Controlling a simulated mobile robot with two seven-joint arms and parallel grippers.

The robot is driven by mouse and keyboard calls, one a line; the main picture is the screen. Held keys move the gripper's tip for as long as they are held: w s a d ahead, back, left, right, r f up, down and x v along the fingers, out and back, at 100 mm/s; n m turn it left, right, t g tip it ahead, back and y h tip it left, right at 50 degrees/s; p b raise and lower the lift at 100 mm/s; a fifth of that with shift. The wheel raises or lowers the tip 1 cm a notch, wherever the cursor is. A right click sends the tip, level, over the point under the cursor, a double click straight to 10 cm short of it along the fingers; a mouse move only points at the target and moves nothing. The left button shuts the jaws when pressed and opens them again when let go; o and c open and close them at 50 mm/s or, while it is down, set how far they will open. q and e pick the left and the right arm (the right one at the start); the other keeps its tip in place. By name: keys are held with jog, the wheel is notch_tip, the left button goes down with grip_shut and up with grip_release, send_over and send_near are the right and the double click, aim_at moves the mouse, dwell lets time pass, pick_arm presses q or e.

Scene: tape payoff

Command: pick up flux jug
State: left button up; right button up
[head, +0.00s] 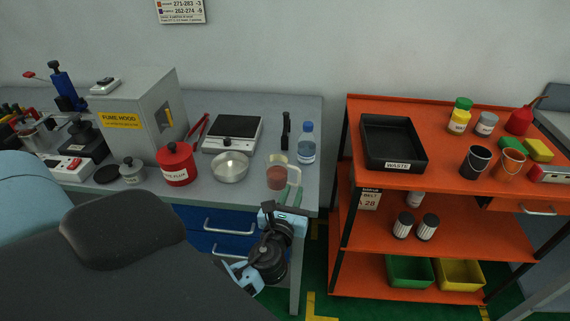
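A clear jug (277,178) with reddish contents stands near the front right edge of the grey bench; I take it for the flux jug. A pale handle (296,174) shows on its right side. My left gripper (283,206), black and light blue, is at the bench's front edge, just in front of and below the jug. Its fingertips are small and overlap the handle area in view, so I cannot tell whether they touch it or how far apart they are. A red lidded pot (178,171) with a label partly reading FLUX stands further left. My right gripper is not in view.
A steel bowl (230,167) is left of the jug, a water bottle (306,143) behind it to the right. A scale (232,133) and fume hood (140,112) stand further back. An orange cart (440,185) with a black waste tray (393,143) is across a gap.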

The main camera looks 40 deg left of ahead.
pick_arm(q)
jog(key=shift+r, duration=0.1)
jog(key=shift+w+a, duration=0.1)
jog(key=shift+w, duration=0.2)
jog(key=shift+x, duration=0.8)
jog(key=shift+w+a, duration=0.1)
jog(key=shift+w, duration=0.1)
jog(key=x, duration=0.5)
jog(key=shift+r, duration=0.1)
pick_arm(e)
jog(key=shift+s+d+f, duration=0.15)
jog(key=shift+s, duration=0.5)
pick_arm(q)
grip_shut()
